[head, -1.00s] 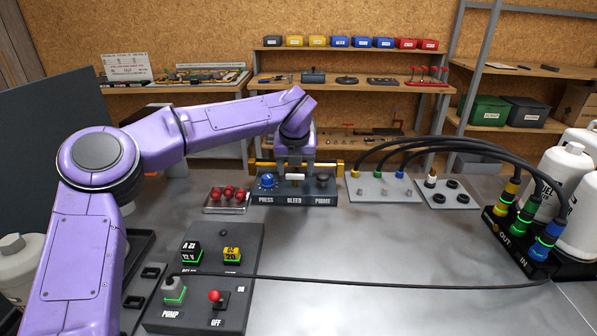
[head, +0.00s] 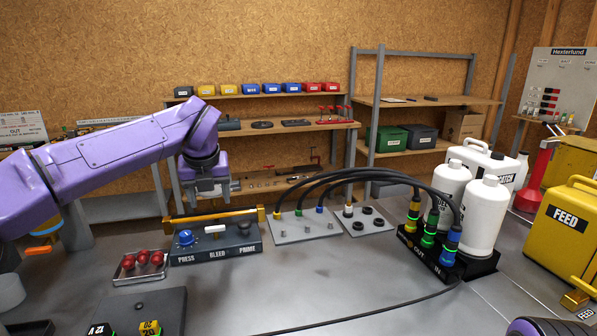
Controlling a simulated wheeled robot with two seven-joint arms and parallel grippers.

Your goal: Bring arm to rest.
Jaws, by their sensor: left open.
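My left arm, purple, comes in from the left in the head view. Its left gripper (head: 208,203) hangs above the press, bleed and prime panel (head: 215,248), clear of it, with its jaws open and nothing seen between them. The panel carries a blue knob (head: 186,238), a white lever (head: 214,230) and a dark knob. A bit of purple and dark arm (head: 545,327) shows at the bottom right edge; the right gripper is not in view.
A tray of red balls (head: 140,265) sits left of the panel. Black hoses (head: 340,176) arch from a grey plate (head: 305,226) to the OUT/IN block (head: 430,258), beside white bottles (head: 485,220). A yellow FEED can (head: 562,225) stands right.

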